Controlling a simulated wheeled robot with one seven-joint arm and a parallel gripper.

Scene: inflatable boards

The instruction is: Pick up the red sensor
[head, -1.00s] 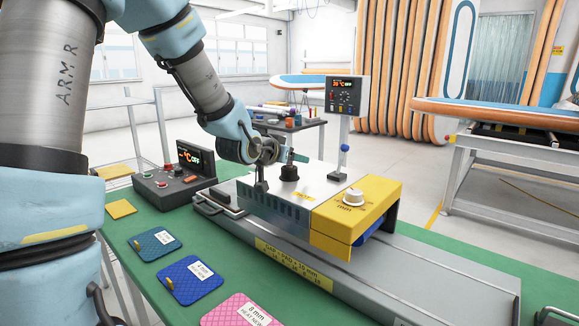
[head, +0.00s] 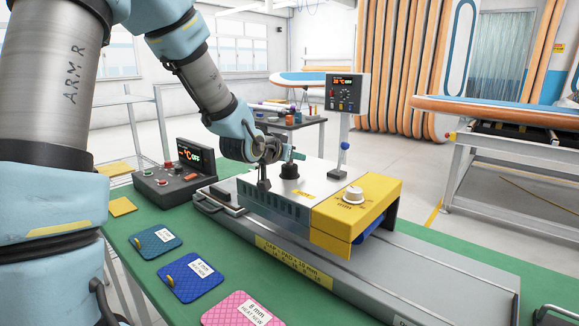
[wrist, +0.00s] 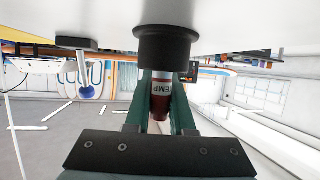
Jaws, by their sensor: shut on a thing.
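The red sensor (wrist: 161,100), with a white TEMP label, stands between the teal fingers of my gripper (wrist: 161,118) in the wrist view. My gripper is shut on it. One end of the sensor meets the round black socket (wrist: 166,46) on the machine's pale top; how deep it sits there is hidden. In the head view my gripper (head: 290,155) is level just above the same black socket (head: 289,171), and the sensor itself is hard to make out.
The machine's yellow end block (head: 355,215) with a white knob is right of the socket. A control box (head: 176,180) stands left. Several pads, including a blue one (head: 192,278), lie on the green table (head: 140,228). A display post (head: 344,130) rises behind.

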